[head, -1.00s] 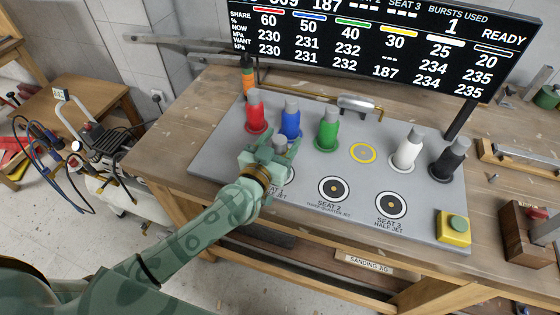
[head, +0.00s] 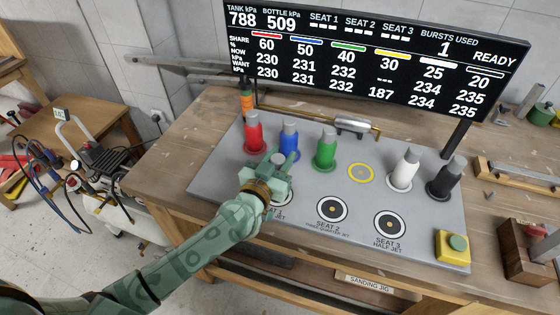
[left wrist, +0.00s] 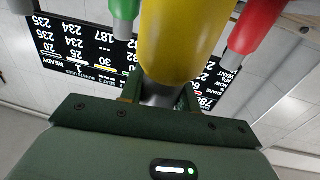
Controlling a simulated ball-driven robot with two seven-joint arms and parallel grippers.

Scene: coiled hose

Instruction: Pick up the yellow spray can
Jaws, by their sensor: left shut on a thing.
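The yellow spray can (left wrist: 178,40) fills the upper middle of the left wrist view, with its grey end (left wrist: 160,95) between my fingers. My left gripper (head: 275,172) is shut on it over the front left of the grey board, at seat 1. In the head view only a grey cap (head: 278,158) shows between the fingers; the yellow body is hidden behind my gripper. I cannot tell whether the can touches the board. The yellow ring (head: 360,172) on the board is empty. My right gripper is out of view.
Red (head: 253,134), blue (head: 289,138) and green (head: 325,150) cans stand close behind my gripper. White (head: 404,170) and black (head: 446,181) cans stand at right. Seat 2 (head: 332,210) and seat 3 (head: 390,225) are empty. A yellow button box (head: 452,246) sits at the front right corner.

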